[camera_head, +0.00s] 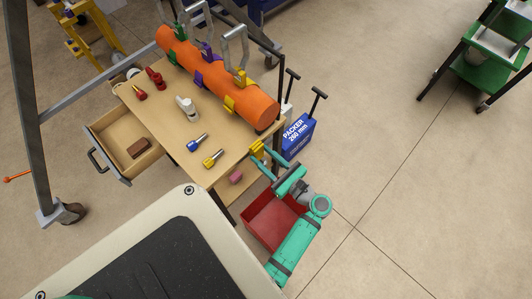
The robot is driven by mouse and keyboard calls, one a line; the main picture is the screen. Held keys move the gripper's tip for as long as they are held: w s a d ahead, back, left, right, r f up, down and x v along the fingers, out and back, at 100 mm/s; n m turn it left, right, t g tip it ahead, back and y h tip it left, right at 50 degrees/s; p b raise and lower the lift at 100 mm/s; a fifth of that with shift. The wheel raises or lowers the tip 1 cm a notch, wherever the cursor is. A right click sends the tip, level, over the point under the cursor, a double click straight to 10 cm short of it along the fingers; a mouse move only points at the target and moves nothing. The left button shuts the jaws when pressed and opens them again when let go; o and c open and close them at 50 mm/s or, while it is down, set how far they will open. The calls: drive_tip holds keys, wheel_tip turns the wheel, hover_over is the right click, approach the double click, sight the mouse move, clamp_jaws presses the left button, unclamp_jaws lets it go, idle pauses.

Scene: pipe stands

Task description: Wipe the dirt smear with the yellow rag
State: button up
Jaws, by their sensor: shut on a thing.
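My gripper (265,154), at the end of the teal arm, is at the near right edge of the wooden table, by the near end of the orange pipe. It is shut on the yellow rag (257,148), which shows as a small yellow patch at the jaws. The fingers are small in view and partly covered by the rag. I cannot make out the dirt smear in this view. I cannot tell whether the rag touches the table or the pipe.
The orange pipe (213,73) lies along the table (168,125) with coloured clamps. An open drawer (115,147) juts left. A red bin (262,219) and blue box (297,136) stand beside the table.

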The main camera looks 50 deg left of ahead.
drive_tip(key=shift+s+d, duration=0.25)
drive_tip(key=shift+s, duration=1.35)
drive_tip(key=shift+s+d, duration=0.2)
drive_tip(key=shift+s, duration=1.35)
drive_tip(key=shift+w+a, duration=0.2)
drive_tip(key=shift+w, duration=0.7)
drive_tip(key=shift+w+a, duration=0.15)
drive_tip(key=shift+w, duration=0.7)
drive_tip(key=shift+w+a, duration=0.1)
drive_tip(key=shift+w, duration=1.65)
drive_tip(key=shift+s+d, duration=0.15)
drive_tip(key=shift+s, duration=0.75)
drive_tip(key=shift+s+d, duration=0.1)
drive_tip(key=shift+s, duration=2.5)
drive_tip(key=shift+d, duration=0.15)
drive_tip(key=shift+w+d, duration=0.1)
drive_tip(key=shift+d, duration=0.8)
